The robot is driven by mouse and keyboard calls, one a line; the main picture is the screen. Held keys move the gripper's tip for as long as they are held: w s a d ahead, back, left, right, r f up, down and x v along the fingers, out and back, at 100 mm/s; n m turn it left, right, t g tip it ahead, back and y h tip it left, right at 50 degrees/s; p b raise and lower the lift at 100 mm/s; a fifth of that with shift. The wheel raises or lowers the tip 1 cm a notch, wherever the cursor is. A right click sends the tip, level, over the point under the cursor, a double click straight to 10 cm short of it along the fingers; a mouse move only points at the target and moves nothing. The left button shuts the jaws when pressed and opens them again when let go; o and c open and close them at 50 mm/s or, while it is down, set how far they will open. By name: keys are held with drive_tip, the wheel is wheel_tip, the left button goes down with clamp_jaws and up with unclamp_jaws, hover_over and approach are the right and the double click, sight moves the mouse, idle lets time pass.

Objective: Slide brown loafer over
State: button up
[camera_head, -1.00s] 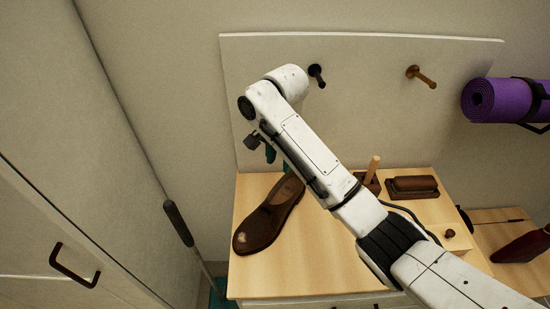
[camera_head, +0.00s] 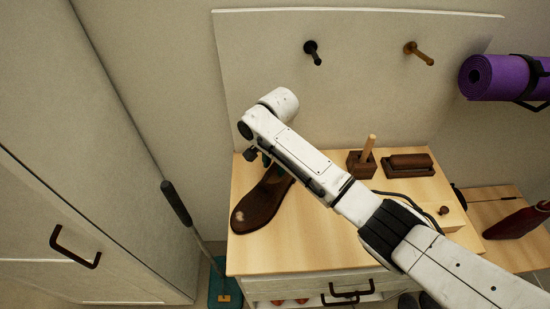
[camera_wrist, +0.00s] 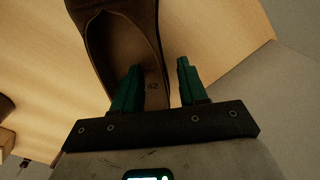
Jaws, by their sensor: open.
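The brown loafer (camera_head: 258,207) lies on the light wooden top, its toe toward the front left in the head view. In the wrist view the loafer (camera_wrist: 97,35) shows its open inside with a "42" mark. My gripper (camera_wrist: 159,68) is open at its heel end. One green finger appears over the shoe's opening and the other to the right of its side wall. The wall lies between them in the picture; contact cannot be told. In the head view my arm hides the heel and most of the gripper (camera_head: 266,161).
A brown block with an upright wooden handle (camera_head: 367,150) and a brown brush (camera_head: 409,165) stand to the right on the top (camera_head: 290,255). A small knob (camera_head: 444,210) is near the right edge. A back panel with pegs rises behind. The front middle is clear.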

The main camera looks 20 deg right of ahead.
clamp_jaws()
idle(0.4)
